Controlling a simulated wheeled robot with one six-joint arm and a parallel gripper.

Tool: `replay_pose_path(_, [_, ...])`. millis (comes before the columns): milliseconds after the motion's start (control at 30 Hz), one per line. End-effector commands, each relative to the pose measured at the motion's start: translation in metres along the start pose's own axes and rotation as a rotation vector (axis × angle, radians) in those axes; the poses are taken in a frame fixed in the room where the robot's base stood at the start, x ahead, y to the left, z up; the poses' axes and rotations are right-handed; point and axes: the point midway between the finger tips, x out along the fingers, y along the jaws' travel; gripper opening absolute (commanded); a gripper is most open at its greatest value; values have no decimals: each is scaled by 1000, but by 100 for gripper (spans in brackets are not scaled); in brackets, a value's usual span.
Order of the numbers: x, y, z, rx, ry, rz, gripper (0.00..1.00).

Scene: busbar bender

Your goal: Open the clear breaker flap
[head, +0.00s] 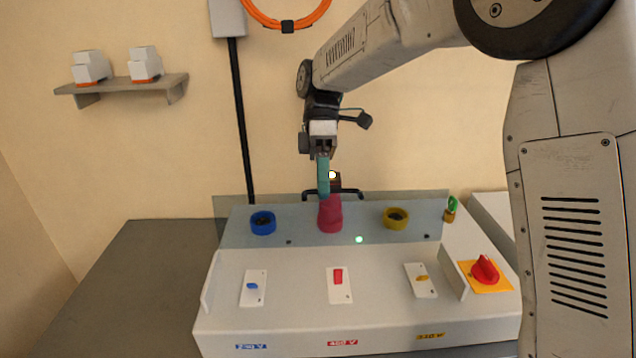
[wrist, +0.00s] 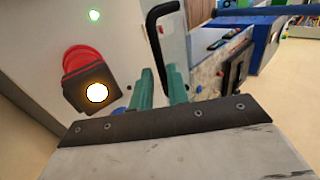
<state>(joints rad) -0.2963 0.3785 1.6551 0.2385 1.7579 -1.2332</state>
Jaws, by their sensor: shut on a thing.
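The clear flap (head: 290,212) is raised off the switches and stands up along the back of the grey console, a see-through sheet reaching past the console's left side. Its black handle (head: 350,193) is at the top edge; the handle (wrist: 153,35) also shows in the wrist view. My gripper (head: 323,194) comes down from above with its teal fingers at the handle. In the wrist view my gripper (wrist: 160,78) has the handle's bar between its fingers. The breaker switches lie uncovered in front: blue (head: 252,286), red (head: 338,277) and yellow (head: 421,279).
Behind the flap are a blue ring (head: 263,222), a red fitting (head: 330,216) with a dark block, and a yellow ring (head: 396,217). A red rotary knob (head: 485,270) is at the right. A green lamp (head: 359,239) glows. The table (head: 130,280) left is clear.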

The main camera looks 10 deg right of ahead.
Motion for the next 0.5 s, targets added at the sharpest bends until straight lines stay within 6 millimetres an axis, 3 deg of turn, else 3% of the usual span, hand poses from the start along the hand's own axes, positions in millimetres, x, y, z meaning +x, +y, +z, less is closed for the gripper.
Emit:
replay_pose_path(33, [-1, 7, 4, 7, -2, 17, 0])
replay_pose_path(67, [-1, 7, 3, 7, -2, 17, 25])
replay_pose_path(100, [-1, 7, 3, 7, -2, 17, 30])
replay_pose_path(367, [-2, 4, 1, 4, -3, 17, 30])
replay_pose_path(500, [-12, -4, 1, 3, -2, 19, 30])
